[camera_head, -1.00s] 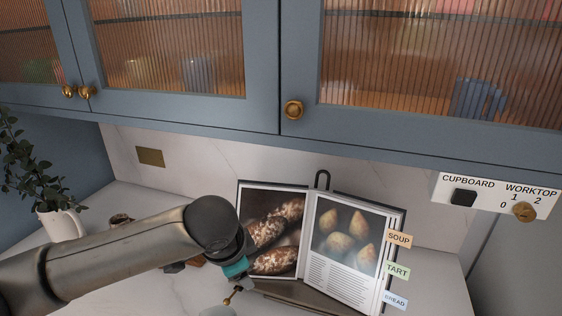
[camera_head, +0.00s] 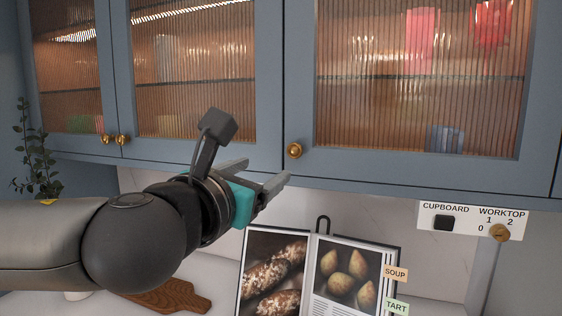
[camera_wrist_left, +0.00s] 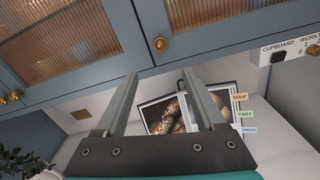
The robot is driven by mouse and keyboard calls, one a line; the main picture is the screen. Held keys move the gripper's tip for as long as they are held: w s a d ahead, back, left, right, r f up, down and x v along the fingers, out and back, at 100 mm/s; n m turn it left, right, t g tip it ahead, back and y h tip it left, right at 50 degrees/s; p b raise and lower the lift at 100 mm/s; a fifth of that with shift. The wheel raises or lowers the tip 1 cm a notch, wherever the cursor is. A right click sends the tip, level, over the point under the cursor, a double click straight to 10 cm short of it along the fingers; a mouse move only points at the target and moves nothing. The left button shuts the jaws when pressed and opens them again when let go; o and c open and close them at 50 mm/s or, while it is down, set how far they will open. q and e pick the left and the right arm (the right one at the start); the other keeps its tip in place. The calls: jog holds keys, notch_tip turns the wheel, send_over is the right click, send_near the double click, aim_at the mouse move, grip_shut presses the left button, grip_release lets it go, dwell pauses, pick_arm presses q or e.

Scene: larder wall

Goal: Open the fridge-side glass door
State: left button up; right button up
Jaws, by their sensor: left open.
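The right glass door (camera_head: 300,80) has a blue-grey frame and ribbed glass and hangs closed. Its brass knob (camera_head: 295,151) is at its lower left corner. I cannot tell for sure from the views which door is the fridge-side one. My left gripper (camera_head: 268,171) is open and empty, just below and left of that knob in the head view. In the left wrist view, the knob (camera_wrist_left: 160,44) shows beyond and between the open fingers (camera_wrist_left: 160,75), not touched. My right gripper is not in view.
Two closed glass doors with paired brass knobs (camera_head: 113,139) are at the left. An open cookbook (camera_head: 318,270) stands on the worktop below. A switch panel (camera_head: 473,218) hangs under the cupboard at right. A wooden board (camera_head: 170,297) and a plant (camera_head: 38,160) are lower left.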

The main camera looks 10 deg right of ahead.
pick_arm(q)
jog(key=p, duration=0.3)
send_near(294, 151)
jog(key=shift+m, duration=0.3)
jog(key=x, duration=0.9)
jog(key=shift+a, duration=0.1)
jog(key=shift+c, duration=0.2)
grip_shut()
dwell(1.0)
